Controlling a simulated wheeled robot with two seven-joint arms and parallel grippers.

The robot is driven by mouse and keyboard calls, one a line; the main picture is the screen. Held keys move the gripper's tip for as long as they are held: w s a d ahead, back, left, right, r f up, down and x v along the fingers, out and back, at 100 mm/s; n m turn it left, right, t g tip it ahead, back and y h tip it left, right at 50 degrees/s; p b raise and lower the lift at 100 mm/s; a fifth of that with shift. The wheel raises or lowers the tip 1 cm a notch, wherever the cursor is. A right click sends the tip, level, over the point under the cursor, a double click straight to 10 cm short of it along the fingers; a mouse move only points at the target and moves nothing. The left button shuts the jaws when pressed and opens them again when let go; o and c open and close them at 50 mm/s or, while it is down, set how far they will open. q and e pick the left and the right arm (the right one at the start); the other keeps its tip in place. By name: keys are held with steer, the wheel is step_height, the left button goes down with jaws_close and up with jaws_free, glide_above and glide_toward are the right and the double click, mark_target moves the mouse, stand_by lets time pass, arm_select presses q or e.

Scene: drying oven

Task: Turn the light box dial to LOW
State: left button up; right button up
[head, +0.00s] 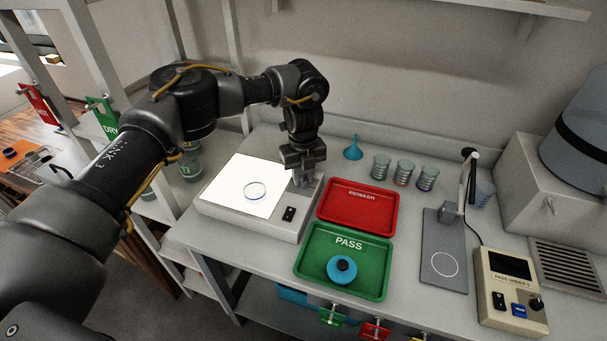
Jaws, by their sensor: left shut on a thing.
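The light box (211,211) sits at the left of the bench, and its square white panel is lit. A round clear dish (255,190) lies on the panel. A black switch (289,213) is on the box's front right part. My left gripper (303,181) points down over the box's right side and is shut on the light box dial, which its fingers hide. I cannot read the dial's setting or its markings. My right gripper is not in the view.
A red REWASH tray (384,228) and a green PASS tray (312,276) with a blue round item (342,269) lie right of the box. Behind are a blue funnel (353,149) and several beakers (404,172). A stand (440,220) and a meter box (510,262) are further right.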

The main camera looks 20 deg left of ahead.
mark_target(303, 176)
arm_select(q)
steer(key=shift+n, duration=0.5)
steer(key=o, duration=1)
steer(key=shift+r, duration=0.1)
step_height(303, 176, up, 11)
steer(key=shift+f, duration=0.15)
